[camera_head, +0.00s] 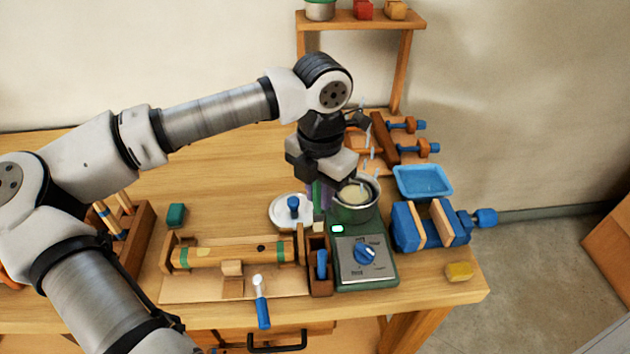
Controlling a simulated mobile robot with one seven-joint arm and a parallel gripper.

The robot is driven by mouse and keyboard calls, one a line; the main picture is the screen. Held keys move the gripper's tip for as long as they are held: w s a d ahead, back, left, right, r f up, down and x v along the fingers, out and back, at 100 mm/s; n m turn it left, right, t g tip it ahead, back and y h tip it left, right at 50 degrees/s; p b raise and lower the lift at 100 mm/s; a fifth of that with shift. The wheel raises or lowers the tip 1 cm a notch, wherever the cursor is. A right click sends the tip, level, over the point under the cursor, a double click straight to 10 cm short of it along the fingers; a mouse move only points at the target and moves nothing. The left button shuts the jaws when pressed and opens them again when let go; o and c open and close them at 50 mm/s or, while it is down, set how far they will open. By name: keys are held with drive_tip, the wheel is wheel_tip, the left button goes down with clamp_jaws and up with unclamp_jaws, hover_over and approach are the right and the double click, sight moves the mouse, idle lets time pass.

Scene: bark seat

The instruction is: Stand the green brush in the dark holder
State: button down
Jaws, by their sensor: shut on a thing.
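My gripper (322,180) points down above the middle right of the bench, just left of the metal pot (354,205). It is shut on a slim upright thing with green and purple on it, apparently the green brush (318,196), mostly hidden by the gripper. Its lower end is close to the round white lid with a blue knob (283,212); I cannot tell whether they touch. I cannot tell for certain which thing is the dark holder. A brown rack (136,245) with several upright sticks stands at the left, partly behind my arm.
A green scale-like device (365,262) with a blue dial carries the pot. A brown box (319,270) with a blue part stands beside it. A wooden roller frame (230,255), blue vise (432,226) and blue tray (422,181) surround this spot. The bench's back left (210,170) is clear.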

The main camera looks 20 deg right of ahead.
sight(319, 230)
drive_tip(key=shift+s+f, duration=0.15)
drive_tip(key=shift+f, duration=0.6)
wheel_tip(319, 230, down, 7)
drive_tip(key=b, duration=0.3)
drive_tip(key=shift+r, duration=0.15)
drive_tip(key=shift+f+b, duration=0.4)
drive_tip(key=shift+b, duration=0.25)
drive_tip(key=shift+f+b, duration=0.45)
drive_tip(key=shift+b, duration=0.65)
drive_tip(key=c, duration=0.9)
unclamp_jaws()
drive_tip(key=shift+r, duration=0.1)
drive_tip(key=shift+r+p, duration=1.5)
drive_tip(key=shift+r, duration=2)
